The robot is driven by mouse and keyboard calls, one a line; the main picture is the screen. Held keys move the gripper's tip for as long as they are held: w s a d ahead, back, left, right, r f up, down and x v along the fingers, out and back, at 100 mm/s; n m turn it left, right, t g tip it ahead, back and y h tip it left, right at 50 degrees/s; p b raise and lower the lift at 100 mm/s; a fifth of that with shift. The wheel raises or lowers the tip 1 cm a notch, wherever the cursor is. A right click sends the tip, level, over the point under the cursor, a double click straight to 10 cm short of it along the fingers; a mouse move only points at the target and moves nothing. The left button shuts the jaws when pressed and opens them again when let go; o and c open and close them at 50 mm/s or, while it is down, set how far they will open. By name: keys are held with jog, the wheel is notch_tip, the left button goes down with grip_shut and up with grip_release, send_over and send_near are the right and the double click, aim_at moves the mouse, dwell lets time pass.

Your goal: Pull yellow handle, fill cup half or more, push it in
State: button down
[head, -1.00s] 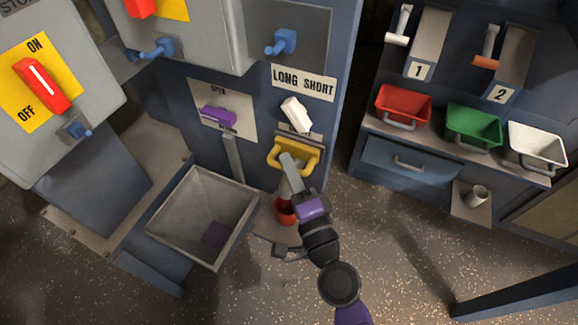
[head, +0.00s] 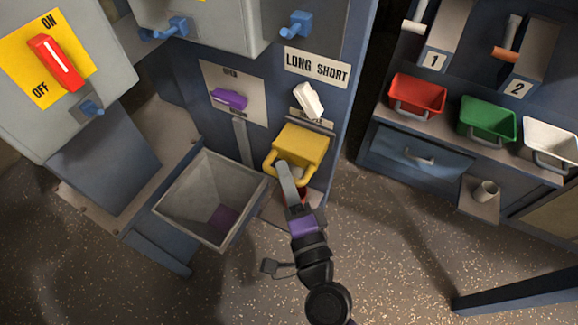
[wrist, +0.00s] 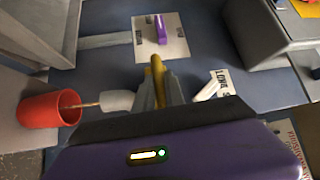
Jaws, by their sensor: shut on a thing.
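The yellow handle (head: 292,178) is on the front of a yellow drawer-like piece (head: 302,143), which stands out from the blue cabinet below the LONG SHORT label. My gripper (head: 284,168) is shut on the handle. In the wrist view the fingers (wrist: 158,92) close on the yellow handle bar (wrist: 157,70). A red cup (wrist: 50,108) stands below and beside the gripper in the wrist view. In the head view the cup is mostly hidden behind my gripper. I cannot see what is in the cup.
A grey open hopper (head: 181,232) stands left of the handle. A white lever (head: 308,100) is just above the drawer, and a purple lever (head: 229,98) is up to the left. Red (head: 417,95), green (head: 487,119) and white (head: 549,142) bins are at right.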

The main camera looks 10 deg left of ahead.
jog(key=shift+s+a+f, duration=0.1)
jog(key=shift+s, duration=0.05)
jog(key=c, duration=1.4)
grip_release()
jog(key=r+b+v, duration=0.1)
jog(key=b+v, duration=0.2)
jog(key=v, duration=0.4)
jog(key=shift+s+d+f, duration=0.25)
jog(key=shift+s+f, duration=0.1)
jog(key=shift+f, duration=0.15)
